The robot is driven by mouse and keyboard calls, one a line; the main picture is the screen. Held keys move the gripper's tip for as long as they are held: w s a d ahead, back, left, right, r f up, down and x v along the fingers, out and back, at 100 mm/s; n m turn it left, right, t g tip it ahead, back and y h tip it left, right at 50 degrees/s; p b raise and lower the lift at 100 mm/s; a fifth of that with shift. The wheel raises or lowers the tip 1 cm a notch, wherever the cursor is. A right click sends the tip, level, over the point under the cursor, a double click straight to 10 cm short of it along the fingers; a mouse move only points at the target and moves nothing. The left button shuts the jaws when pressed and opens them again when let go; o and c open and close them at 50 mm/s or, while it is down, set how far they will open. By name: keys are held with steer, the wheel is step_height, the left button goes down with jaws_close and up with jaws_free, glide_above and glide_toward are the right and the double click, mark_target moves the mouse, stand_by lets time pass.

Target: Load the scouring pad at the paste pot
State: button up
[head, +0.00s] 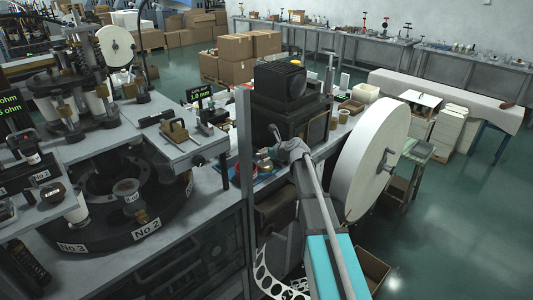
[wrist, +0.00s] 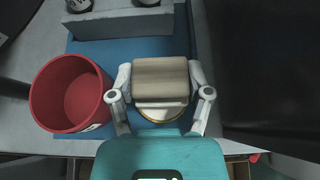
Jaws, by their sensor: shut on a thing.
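My gripper (wrist: 160,85) is shut on a tan block with a pale lower part, which I take to be the scouring pad (wrist: 160,70). One finger presses each side of it. Directly below the held block, a round thing with a yellowish rim (wrist: 158,115) shows in part, perhaps the paste pot; the block and my gripper hide most of it. I cannot tell whether the block touches it. In the head view my gripper (head: 288,150) is over the bench beside the dark machine, and its fingers and the held block are hard to make out.
A red tub (wrist: 70,93) stands close left of my gripper on a blue mat (wrist: 105,50). A grey holder (wrist: 118,22) with round-topped pieces stands behind. A dark machine (head: 285,95) and a large pale wheel (head: 370,160) flank the arm in the head view.

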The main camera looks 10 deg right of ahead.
steer(key=shift+r+p, duration=1.95)
steer(key=shift+r, duration=0.2)
